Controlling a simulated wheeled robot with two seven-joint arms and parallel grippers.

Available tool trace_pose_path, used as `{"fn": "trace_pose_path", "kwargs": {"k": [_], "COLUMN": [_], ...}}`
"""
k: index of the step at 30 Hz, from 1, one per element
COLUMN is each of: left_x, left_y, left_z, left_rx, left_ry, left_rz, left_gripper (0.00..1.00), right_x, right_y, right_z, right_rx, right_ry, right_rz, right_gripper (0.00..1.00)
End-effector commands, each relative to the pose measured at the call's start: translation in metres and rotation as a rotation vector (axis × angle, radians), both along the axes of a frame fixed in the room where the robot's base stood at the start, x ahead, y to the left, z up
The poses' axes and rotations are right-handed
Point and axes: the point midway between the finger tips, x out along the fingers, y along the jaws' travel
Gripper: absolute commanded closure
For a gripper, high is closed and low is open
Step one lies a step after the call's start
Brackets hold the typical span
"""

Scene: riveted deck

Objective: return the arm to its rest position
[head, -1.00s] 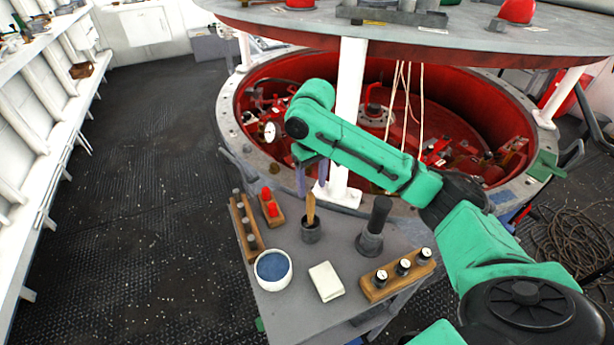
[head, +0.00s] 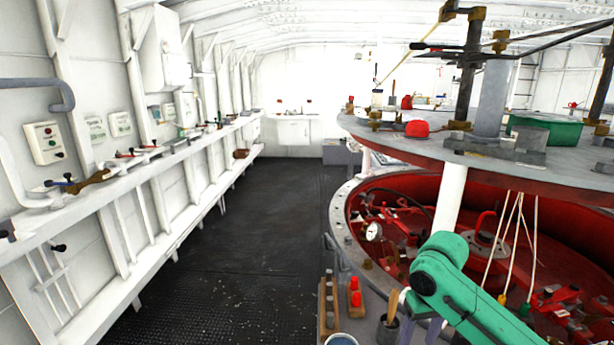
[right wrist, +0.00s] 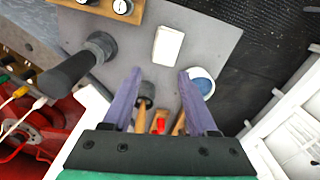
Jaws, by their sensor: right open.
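My right gripper (right wrist: 160,76) is open and empty in the right wrist view, its two purple fingers pointing over the small grey table (right wrist: 208,38). My green right arm enters the head view from the lower right. There its fingers (head: 421,332) show only partly at the bottom edge, beside the grey cup (head: 387,331) holding a brown-handled tool. That cup also shows beyond the fingers in the right wrist view (right wrist: 146,90). My left gripper is in neither view.
The table bears a white bowl with blue contents (right wrist: 203,82), a white block (right wrist: 168,45), a dark-handled tool (right wrist: 68,80) and a wooden gauge holder (right wrist: 98,8). A round red-lined pit (head: 405,185) lies beside it under a raised deck (head: 390,140). Open floor (head: 240,250) lies left.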

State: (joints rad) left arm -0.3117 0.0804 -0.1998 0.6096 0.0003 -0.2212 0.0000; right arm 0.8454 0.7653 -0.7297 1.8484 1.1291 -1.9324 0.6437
Motion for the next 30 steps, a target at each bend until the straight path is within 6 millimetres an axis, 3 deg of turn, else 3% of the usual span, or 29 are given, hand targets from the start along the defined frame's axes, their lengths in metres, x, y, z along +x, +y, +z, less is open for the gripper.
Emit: {"fn": "trace_pose_path", "kwargs": {"k": [3, 6, 14, 19, 23, 30], "left_x": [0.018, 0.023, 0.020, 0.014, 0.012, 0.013], "left_y": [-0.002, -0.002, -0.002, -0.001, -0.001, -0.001], "left_z": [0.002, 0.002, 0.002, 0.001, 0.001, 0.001], "left_rx": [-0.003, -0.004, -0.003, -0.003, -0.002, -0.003], "left_ry": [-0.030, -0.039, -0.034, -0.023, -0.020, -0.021], "left_rz": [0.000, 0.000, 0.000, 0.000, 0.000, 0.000], "left_gripper": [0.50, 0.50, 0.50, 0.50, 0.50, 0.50], "right_x": [-0.004, -0.008, -0.030, -0.057, -0.082, -0.129], "right_y": [0.013, 0.025, 0.063, 0.084, 0.082, 0.044], "right_z": [-0.013, -0.025, -0.064, -0.090, -0.106, -0.125], "right_rx": [0.016, 0.032, 0.110, 0.176, 0.197, 0.132], "right_ry": [-0.013, -0.030, -0.100, -0.177, -0.240, -0.296], "right_rz": [0.043, 0.081, 0.187, 0.223, 0.199, 0.109], "right_gripper": [0.42, 0.42, 0.42, 0.42, 0.42, 0.42]}}
